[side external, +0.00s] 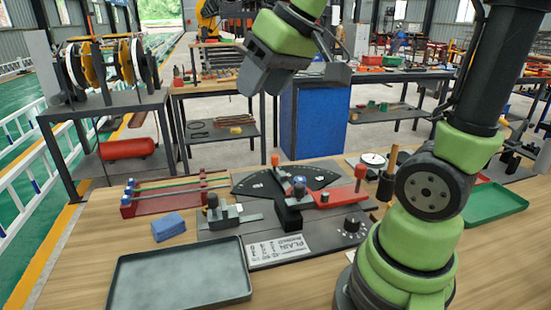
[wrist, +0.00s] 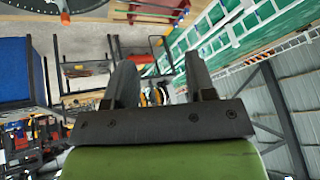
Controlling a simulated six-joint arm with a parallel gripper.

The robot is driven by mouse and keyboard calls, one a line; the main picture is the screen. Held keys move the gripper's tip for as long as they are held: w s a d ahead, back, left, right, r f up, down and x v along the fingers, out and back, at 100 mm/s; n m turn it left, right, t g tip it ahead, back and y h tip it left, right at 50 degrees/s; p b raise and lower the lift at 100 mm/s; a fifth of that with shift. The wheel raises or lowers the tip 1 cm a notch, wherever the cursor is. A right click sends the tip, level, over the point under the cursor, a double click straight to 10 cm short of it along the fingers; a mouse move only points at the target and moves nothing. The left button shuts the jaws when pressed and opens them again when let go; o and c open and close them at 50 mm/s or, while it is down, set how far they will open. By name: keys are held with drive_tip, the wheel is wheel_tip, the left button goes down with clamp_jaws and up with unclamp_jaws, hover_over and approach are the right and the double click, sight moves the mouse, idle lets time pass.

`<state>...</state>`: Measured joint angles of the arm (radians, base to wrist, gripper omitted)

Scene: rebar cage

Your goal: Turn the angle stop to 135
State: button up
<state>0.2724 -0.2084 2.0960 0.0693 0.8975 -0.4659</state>
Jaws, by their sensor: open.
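A bending fixture with a dark fan-shaped angle plate (side external: 262,184) stands on the wooden bench in the side external view. White figures mark the plate, too small to read surely. An orange-topped peg (side external: 275,160) stands at its back edge; I cannot tell whether this is the angle stop. A red lever (side external: 342,194) lies across the right side. A black knob (side external: 352,222) with white marks around it sits at the front right. My gripper (side external: 262,82) is high above and behind the fixture, apart from it. Its fingers are open and empty in the wrist view (wrist: 160,65).
An empty dark tray (side external: 180,275) and a blue block (side external: 168,227) lie at the front left. A red rack with rods (side external: 172,196) is behind them. A round gauge (side external: 373,160) and green tray (side external: 493,203) are at right. A lettered plate (side external: 280,247) fronts the fixture.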

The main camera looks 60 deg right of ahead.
drive_tip(key=w+d+f, duration=0.3)
drive_tip(key=w+d, duration=0.3)
drive_tip(key=d, duration=0.1)
drive_tip(key=n+g, duration=0.2)
drive_tip(key=n, duration=0.1)
approach(275, 156)
drive_tip(key=f, duration=0.1)
drive_tip(key=x, duration=0.9)
drive_tip(key=shift+w+d, duration=0.1)
drive_tip(key=shift+w, duration=0.2)
drive_tip(key=shift+c, duration=0.2)
clamp_jaws()
